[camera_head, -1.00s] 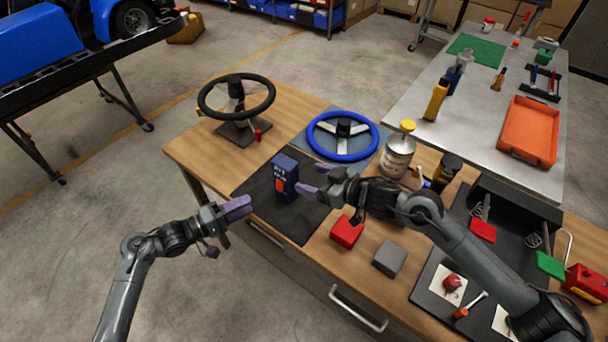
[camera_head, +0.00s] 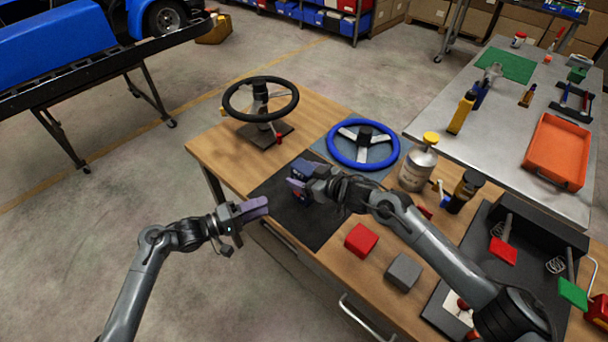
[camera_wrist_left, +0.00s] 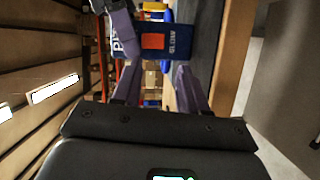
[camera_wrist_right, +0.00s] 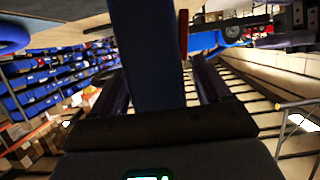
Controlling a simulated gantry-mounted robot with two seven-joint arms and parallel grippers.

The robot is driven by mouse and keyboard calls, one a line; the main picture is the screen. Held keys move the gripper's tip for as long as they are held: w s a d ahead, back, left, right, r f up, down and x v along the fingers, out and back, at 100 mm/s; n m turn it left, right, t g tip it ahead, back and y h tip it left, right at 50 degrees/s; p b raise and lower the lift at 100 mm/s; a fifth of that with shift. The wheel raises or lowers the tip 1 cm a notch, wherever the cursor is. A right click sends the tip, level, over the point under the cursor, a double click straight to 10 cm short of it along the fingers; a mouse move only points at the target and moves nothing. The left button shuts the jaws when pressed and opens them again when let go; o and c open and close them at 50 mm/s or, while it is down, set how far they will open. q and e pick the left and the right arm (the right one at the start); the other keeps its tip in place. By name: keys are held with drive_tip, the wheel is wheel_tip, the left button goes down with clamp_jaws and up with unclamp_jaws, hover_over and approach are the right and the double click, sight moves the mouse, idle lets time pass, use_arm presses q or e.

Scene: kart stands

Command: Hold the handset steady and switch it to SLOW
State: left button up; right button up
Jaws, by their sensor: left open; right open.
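The handset (camera_head: 301,167) is a dark blue upright box on the dark mat (camera_head: 318,228), largely hidden by my right gripper in the head view. The left wrist view shows the handset (camera_wrist_left: 180,50) ahead, with a red rocker (camera_wrist_left: 154,41), the word SLOW on one side and a partly hidden label on the other. My right gripper (camera_head: 303,182) is open, its fingers on either side of the handset (camera_wrist_right: 146,55); contact is unclear. My left gripper (camera_head: 256,207) is open and empty, apart from the handset, off the bench's front-left edge.
A black steering wheel (camera_head: 261,98) on a stand and a blue steering wheel (camera_head: 363,144) sit behind the handset. A red block (camera_head: 361,240) and grey block (camera_head: 403,272) lie to the right. A metal canister (camera_head: 417,168) stands beyond my right forearm.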

drive_tip(key=shift+c, duration=0.2)
drive_tip(key=c, duration=1.2)
use_arm(q)
drive_tip(key=shift+f, duration=0.1)
drive_tip(key=c, duration=0.4)
drive_tip(key=shift+w+f+n+y, duration=0.2)
drive_tip(key=shift+n+y, duration=0.1)
drive_tip(key=shift+y, duration=0.1)
drive_tip(key=shift+c, duration=1.3)
drive_tip(key=shift+t+y, duration=0.5)
drive_tip(key=shift+y, duration=0.1)
drive_tip(key=r, duration=0.3)
drive_tip(key=w+r, duration=0.1)
drive_tip(key=shift+w+d+r, duration=0.1)
drive_tip(key=shift+d+r, duration=0.25)
clamp_jaws()
use_arm(e)
drive_tip(key=shift+w, duration=0.1)
drive_tip(key=shift+f, duration=0.1)
use_arm(q)
drive_tip(key=s+a+f+n+t+y, duration=0.1)
drive_tip(key=s+n, duration=0.3)
drive_tip(key=s, duration=0.4)
drive_tip(key=shift+s+a+f+n+t+y, duration=0.3)
drive_tip(key=shift+f+n+t+y, duration=0.15)
drive_tip(key=shift+t+y, duration=0.45)
